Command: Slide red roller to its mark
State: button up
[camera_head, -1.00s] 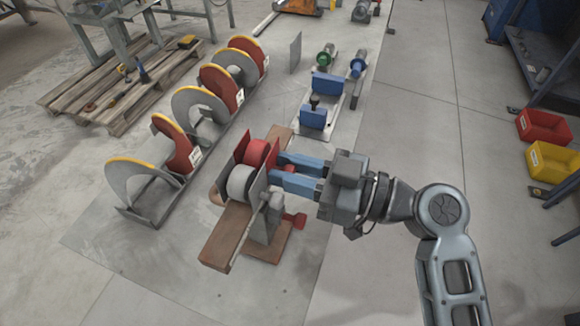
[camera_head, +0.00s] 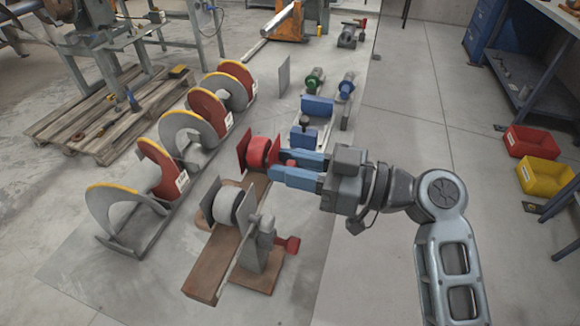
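The red roller (camera_head: 257,153) stands between dark red side plates on the brown wooden board (camera_head: 213,264), at its far end. The grey roller (camera_head: 226,205) sits nearer on the board, with a clear gap between the two. My gripper (camera_head: 272,164) reaches in from the right with blue fingers at the red roller's right side. A small red part shows between the fingers, and they appear closed on it. The fingertips are partly hidden by the roller's plate. I cannot make out a mark on the board.
A grey clamp with a red knob (camera_head: 288,244) stands beside the grey roller. Orange-edged augers (camera_head: 125,205) line the left. A blue vise-like block (camera_head: 305,138) stands just beyond the red roller. Floor to the right is clear up to red and yellow bins (camera_head: 545,175).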

jog(key=shift+o, duration=0.3)
jog(key=b+v, duration=0.1)
jog(key=v, duration=0.6)
jog(key=shift+d+b, duration=0.3)
jog(key=shift+d, duration=0.1)
jog(key=shift+s, duration=0.1)
jog(key=s+d+f+m+t+h, duration=0.25)
jog(key=s+f+m+h, duration=0.2)
jog(key=f, duration=0.35)
jog(key=s+d+f+m+t+h, duration=0.2)
jog(key=s+d+f+m+h, duration=0.25)
jog(key=f, duration=0.35)
jog(key=s+d+f+m+t+h, duration=0.15)
jog(key=s+d+m+h, duration=0.3)
jog(key=s, duration=0.55)
jog(key=s+r+t+h, duration=0.2)
jog(key=s+r+h, duration=0.1)
jog(key=s+r, duration=0.7)
jog(key=s, duration=0.3)
jog(key=shift+s+d+t, duration=0.3)
jog(key=shift+s+d, duration=0.1)
